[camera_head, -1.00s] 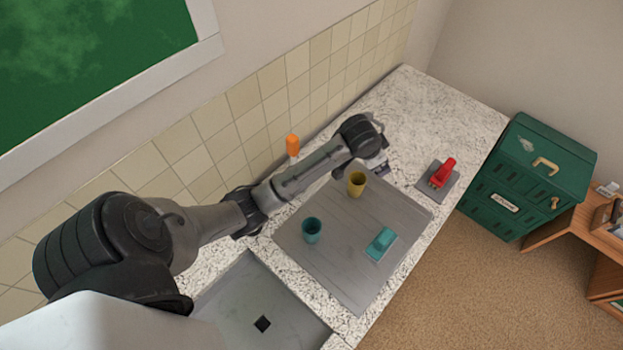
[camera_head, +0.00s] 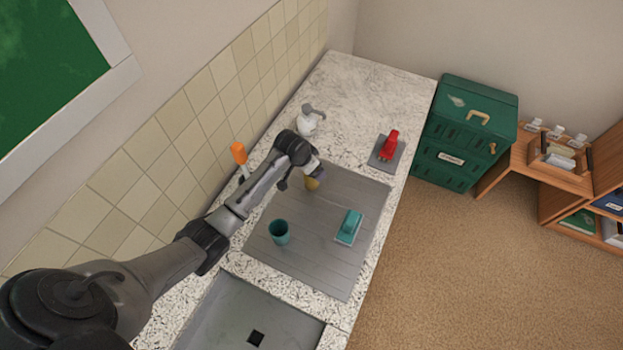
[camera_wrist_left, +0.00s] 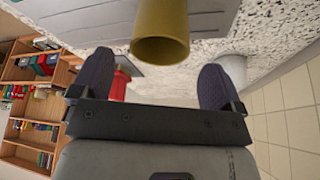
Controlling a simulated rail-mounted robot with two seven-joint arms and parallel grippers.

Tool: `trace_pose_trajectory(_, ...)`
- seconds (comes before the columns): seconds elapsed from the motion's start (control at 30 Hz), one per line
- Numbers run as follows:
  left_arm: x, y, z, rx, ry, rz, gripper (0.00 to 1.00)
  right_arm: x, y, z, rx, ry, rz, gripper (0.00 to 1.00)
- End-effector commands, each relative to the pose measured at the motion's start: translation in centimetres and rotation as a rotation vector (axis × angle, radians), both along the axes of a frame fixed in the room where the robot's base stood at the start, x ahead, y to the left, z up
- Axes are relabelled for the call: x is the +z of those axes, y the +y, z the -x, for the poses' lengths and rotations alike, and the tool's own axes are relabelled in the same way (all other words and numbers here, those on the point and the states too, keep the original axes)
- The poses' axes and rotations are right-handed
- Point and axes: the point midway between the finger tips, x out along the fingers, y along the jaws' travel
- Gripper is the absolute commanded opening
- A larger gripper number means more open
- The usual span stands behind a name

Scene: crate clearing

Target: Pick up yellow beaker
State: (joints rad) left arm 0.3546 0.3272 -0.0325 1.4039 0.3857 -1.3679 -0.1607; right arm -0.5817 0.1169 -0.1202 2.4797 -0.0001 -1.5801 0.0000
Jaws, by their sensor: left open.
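The yellow beaker (camera_head: 314,181) stands on the grey drainboard mat (camera_head: 333,268), partly hidden behind my left gripper in the head view. In the left wrist view the yellow beaker (camera_wrist_left: 160,42) is ahead of the fingers, its rim towards me and roughly centred between them. My left gripper (camera_wrist_left: 155,75) is open, with the two dark fingers wide apart and nothing between the tips. The beaker appears just beyond the fingertips; I cannot tell the exact gap. My right gripper is in neither view.
A teal beaker (camera_head: 279,233) and a teal brush-like item (camera_head: 348,227) are on the mat. A red item (camera_head: 389,145) on a grey pad, a white dispenser (camera_head: 309,120) and an orange-topped item (camera_head: 239,153) stand on the speckled counter. A sink (camera_head: 230,315) is in front.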

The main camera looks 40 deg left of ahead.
Motion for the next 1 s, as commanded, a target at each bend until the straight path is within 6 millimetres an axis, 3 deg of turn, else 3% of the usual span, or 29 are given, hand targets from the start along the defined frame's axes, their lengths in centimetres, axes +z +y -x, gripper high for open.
trace_pose_trajectory(0.4,-4.4,-0.3,-1.1,0.001,0.002,0.001,0.93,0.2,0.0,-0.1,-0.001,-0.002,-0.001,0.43)
trace_pose_trajectory(0.77,-5.0,-0.4,-1.3,0.000,0.001,0.000,0.93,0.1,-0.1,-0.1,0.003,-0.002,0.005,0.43)
trace_pose_trajectory(1.0,-5.0,-0.4,-1.3,0.000,0.001,0.000,0.72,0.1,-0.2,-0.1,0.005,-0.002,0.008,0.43)
